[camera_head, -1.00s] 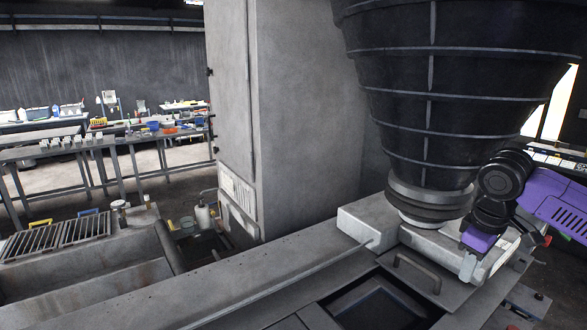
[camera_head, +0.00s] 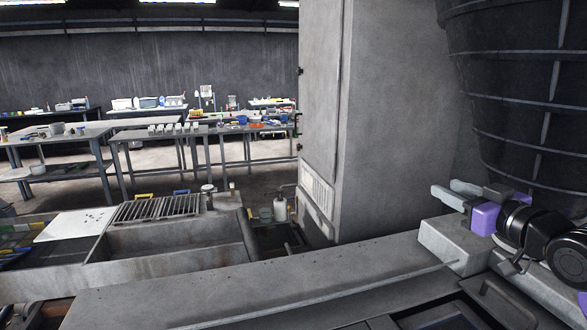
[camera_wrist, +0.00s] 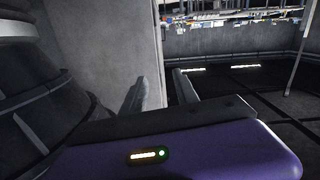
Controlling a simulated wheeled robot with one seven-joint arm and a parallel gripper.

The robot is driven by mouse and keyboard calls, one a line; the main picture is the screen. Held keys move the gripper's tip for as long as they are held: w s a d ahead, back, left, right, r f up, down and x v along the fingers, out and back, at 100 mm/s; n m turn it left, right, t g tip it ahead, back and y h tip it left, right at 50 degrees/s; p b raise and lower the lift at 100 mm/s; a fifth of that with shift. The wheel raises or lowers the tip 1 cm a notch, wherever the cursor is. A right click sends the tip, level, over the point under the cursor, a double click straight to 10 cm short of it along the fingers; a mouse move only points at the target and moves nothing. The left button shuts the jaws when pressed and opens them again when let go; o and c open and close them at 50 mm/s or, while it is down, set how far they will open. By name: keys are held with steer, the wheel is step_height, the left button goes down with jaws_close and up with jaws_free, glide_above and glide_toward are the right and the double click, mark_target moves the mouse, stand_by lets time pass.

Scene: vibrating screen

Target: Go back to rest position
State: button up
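My gripper (camera_head: 445,190) is at the right in the head view, in front of the dark ribbed cone (camera_head: 520,95) and above the grey machine ledge (camera_head: 260,285). Its two grey fingers point left. In the wrist view my gripper (camera_wrist: 160,80) shows its fingers apart with nothing between them. The purple wrist body fills the bottom of that view. The vibrating screen's cone also shows at the left of the wrist view (camera_wrist: 45,110), close to the gripper.
A tall grey cabinet (camera_head: 390,130) stands left of the cone. A grey sink trough (camera_head: 170,240) with a metal grate (camera_head: 160,208) lies at the lower left. Benches with several small items (camera_head: 200,130) stand farther back. Open floor lies between them.

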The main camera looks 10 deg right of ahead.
steer(key=s+a+r+m+t, duration=0.2)
steer(key=a+m+t, duration=0.1)
steer(key=a+t, duration=0.15)
steer(key=s+a+f+g, duration=0.2)
steer(key=s+a+f, duration=0.5)
steer(key=s, duration=0.6)
steer(key=s+a+f+n+g, duration=0.1)
steer(key=s+a+f+g, duration=0.1)
steer(key=s+a+f, duration=0.5)
steer(key=s+a+f+g, duration=0.3)
steer(key=s+a+f, duration=0.4)
steer(key=s+f, duration=0.8)
steer(key=s, duration=0.6)
steer(key=shift+s+a+n, duration=0.15)
steer(key=shift+a+n, duration=0.05)
steer(key=shift+n, duration=0.1)
steer(key=shift+f, duration=0.1)
